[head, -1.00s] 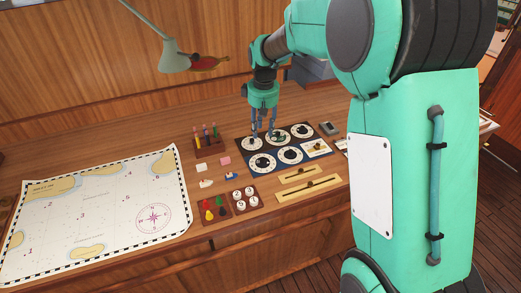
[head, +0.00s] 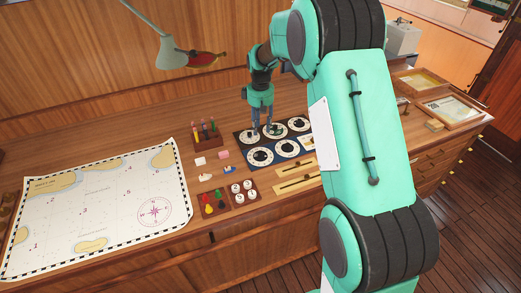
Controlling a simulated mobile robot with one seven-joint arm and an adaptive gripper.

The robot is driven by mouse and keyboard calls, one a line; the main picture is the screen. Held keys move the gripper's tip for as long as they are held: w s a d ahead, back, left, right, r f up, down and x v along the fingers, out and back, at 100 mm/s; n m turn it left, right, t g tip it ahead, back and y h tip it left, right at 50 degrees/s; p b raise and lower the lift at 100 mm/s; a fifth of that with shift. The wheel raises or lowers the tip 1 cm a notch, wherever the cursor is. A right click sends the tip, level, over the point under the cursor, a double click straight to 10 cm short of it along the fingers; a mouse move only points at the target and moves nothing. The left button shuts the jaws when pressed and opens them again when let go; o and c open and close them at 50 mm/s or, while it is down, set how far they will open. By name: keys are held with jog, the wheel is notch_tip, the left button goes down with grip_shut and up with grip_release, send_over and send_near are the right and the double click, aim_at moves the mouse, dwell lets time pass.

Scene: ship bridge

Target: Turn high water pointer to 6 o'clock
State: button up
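A dark blue dial board (head: 280,151) lies on the wooden desk with several round white-ringed dials on it. The labels are too small to read, so I cannot tell which dial is the high water one or where its pointer stands. My gripper (head: 262,134) points down over the back row of the board, between the back-left dial (head: 248,137) and the back-middle dial (head: 272,129). Its two fingers are spread apart. I cannot tell whether a fingertip touches a dial or a pointer. My arm hides the right end of the board.
A pen stand (head: 205,134) is left of the board. A chart (head: 97,212) covers the left of the desk. Small trays of pegs (head: 214,203) and white discs (head: 243,191), and wooden sliders (head: 297,182), lie in front. A lamp (head: 172,51) overhangs the back.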

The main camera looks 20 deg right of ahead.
aim_at(260, 152)
jog(key=shift+f, duration=0.15)
notch_tip(260, 152, down, 14)
jog(key=shift+r+b, duration=0.25)
jog(key=shift+b, duration=0.25)
dwell(0.3)
grip_shut()
